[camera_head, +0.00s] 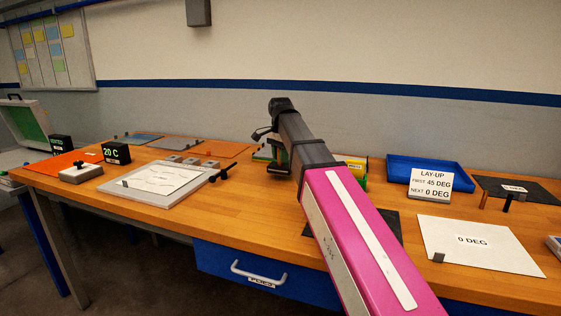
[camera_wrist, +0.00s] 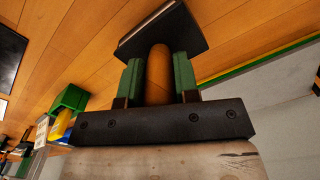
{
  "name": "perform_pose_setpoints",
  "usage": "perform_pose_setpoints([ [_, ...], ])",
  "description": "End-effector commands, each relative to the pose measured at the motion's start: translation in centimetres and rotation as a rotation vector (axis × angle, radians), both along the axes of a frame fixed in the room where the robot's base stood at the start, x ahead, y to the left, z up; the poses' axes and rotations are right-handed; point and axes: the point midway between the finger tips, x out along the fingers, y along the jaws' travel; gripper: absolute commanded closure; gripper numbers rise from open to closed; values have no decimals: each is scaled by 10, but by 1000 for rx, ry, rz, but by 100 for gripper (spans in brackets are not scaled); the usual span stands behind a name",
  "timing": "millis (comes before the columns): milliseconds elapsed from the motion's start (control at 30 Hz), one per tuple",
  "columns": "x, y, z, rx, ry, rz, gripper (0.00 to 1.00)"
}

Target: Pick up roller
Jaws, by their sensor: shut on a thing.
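In the wrist view my gripper (camera_wrist: 157,82) has its two green-padded fingers shut on the rounded orange-brown handle of what looks like the roller (camera_wrist: 158,66). A dark block with a pale edge (camera_wrist: 165,32) shows just beyond the handle; I cannot tell whether it is the roller's head. The wooden bench lies behind it. In the head view my gripper is over the middle of the bench, mostly hidden by my pink and dark arm, and the held roller cannot be made out there.
A blue tray (camera_head: 438,172) and a lay-up sign (camera_head: 431,183) stand right of my arm. A white 0 DEG sheet (camera_head: 478,248) lies at the front right. A grey board with a white sheet (camera_head: 122,187) lies left. Bare wood shows between board and arm.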

Motion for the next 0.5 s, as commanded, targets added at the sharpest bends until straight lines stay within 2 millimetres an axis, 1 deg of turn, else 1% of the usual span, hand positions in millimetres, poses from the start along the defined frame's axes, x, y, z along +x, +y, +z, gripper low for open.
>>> perform_pose_setpoints([
  [100,2,0,23,1,-2,0,100],
  [133,-3,3,27,1,-2,2,100],
  [200,-18,16,35,1,-2,4,100],
  [300,-35,32,49,1,-2,4,100],
  [500,-62,59,72,1,-2,3,100],
])
